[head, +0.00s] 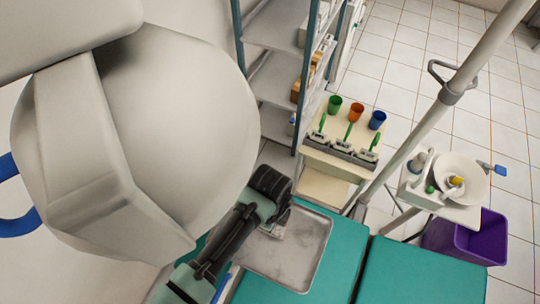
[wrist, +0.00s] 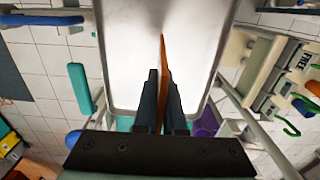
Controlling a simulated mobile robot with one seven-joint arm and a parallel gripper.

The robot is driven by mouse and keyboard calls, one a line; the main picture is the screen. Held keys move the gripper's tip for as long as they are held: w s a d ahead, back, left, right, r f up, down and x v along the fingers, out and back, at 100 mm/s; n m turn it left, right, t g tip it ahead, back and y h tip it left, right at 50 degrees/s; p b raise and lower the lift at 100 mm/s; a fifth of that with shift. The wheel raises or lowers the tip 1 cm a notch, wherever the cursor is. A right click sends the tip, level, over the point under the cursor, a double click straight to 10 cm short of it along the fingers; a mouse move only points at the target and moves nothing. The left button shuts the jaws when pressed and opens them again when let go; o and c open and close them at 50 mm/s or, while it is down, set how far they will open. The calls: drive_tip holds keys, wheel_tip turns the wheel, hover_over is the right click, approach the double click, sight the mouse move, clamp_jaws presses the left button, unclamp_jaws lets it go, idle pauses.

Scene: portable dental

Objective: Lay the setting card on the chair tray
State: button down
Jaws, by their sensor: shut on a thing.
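The chair tray (head: 300,262) is a grey metal tray with a raised rim, lying over the teal chair. It fills the upper middle of the wrist view (wrist: 205,35) as a bright, bare surface. My gripper (wrist: 161,82) is shut on the setting card (wrist: 162,48), which shows edge-on as a thin orange-brown strip between the dark fingers. In the head view my gripper (head: 273,226) is over the tray's far left part, and my arm hides some of that side. I cannot tell whether the card touches the tray.
A teal chair (head: 420,271) extends right of the tray. A cart (head: 330,157) with green, orange and blue cups stands beyond it. A pole (head: 425,120) and a white basin (head: 462,180) are at the right, above a purple bin (head: 465,238). Shelves (head: 275,75) stand behind.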

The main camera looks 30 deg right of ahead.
drive_tip(key=shift+d, duration=0.1)
drive_tip(key=shift+f, duration=0.15)
drive_tip(key=c, duration=1)
unclamp_jaws()
wheel_tip(320, 180, up, 12)
drive_tip(key=shift+r+b, duration=0.2)
drive_tip(key=shift+b, duration=0.95)
